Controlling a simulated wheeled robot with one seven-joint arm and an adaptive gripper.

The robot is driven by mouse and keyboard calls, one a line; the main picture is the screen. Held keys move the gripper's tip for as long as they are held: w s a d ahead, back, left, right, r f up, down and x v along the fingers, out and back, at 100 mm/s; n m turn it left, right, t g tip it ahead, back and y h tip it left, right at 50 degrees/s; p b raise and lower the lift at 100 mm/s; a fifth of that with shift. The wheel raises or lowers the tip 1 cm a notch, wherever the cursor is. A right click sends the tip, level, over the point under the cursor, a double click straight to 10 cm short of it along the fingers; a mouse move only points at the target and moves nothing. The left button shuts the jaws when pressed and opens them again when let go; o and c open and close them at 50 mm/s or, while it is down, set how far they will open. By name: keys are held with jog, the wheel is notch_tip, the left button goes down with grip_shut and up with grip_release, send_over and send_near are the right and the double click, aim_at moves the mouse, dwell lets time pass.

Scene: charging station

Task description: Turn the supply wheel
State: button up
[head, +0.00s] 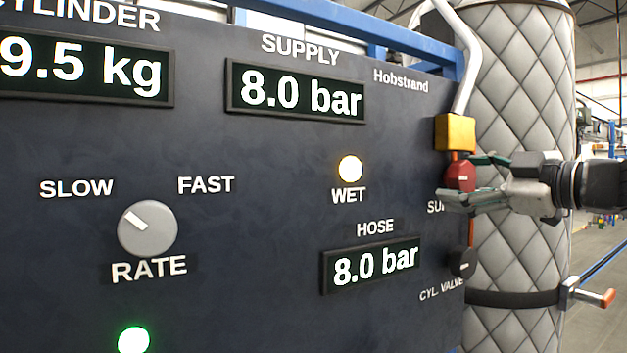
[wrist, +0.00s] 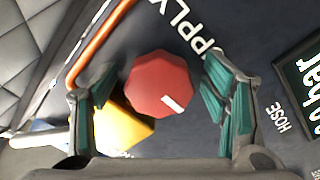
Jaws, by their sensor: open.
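The supply wheel (head: 460,177) is a small red faceted knob at the right edge of the dark panel, below a yellow block. In the wrist view the red wheel (wrist: 160,84) shows a white mark on its face, toward the lower right. My gripper (head: 470,178) comes in from the right. Its green-padded fingers (wrist: 158,100) are open, one on each side of the wheel. In the wrist view, gaps show between the wheel and both pads. The SUPPLY label beside the wheel is partly hidden by my gripper in the head view.
The yellow block (head: 455,132) sits just above the wheel, with a pale pipe (head: 465,60) rising from it. A black cylinder valve knob (head: 462,263) is below. A quilted cylinder (head: 520,120) stands behind at the right. The supply display (head: 300,95) and hose display (head: 372,265) read 8.0 bar.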

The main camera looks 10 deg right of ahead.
jog(key=shift+w, duration=0.15)
jog(key=shift+c, duration=0.5)
jog(key=c, duration=1.1)
jog(key=shift+o, duration=0.2)
